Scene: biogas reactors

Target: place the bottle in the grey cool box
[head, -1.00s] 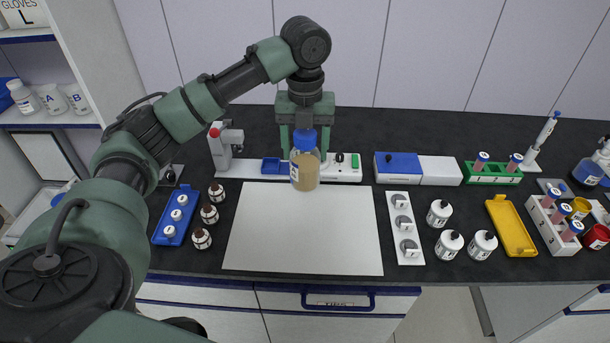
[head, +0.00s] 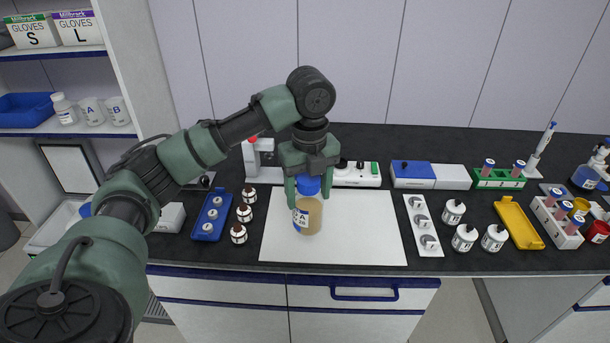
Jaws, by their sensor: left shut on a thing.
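The bottle (head: 308,216) has a blue cap, a tan content and a white-and-blue label. It is upright over the white mat (head: 365,225); I cannot tell whether it touches the mat. My left gripper (head: 309,186) comes down from above and is shut on the bottle at its cap. No grey cool box can be made out for sure. A pale open container (head: 48,236) at the far left, partly hidden behind my left arm, may be it. My right gripper is not in view.
A blue tray (head: 211,216) and small brown bottles (head: 244,213) stand left of the mat. A white strip with grey discs (head: 422,226), white bottles (head: 465,238) and a yellow tray (head: 518,222) stand to the right. Shelves (head: 75,131) rise at the left.

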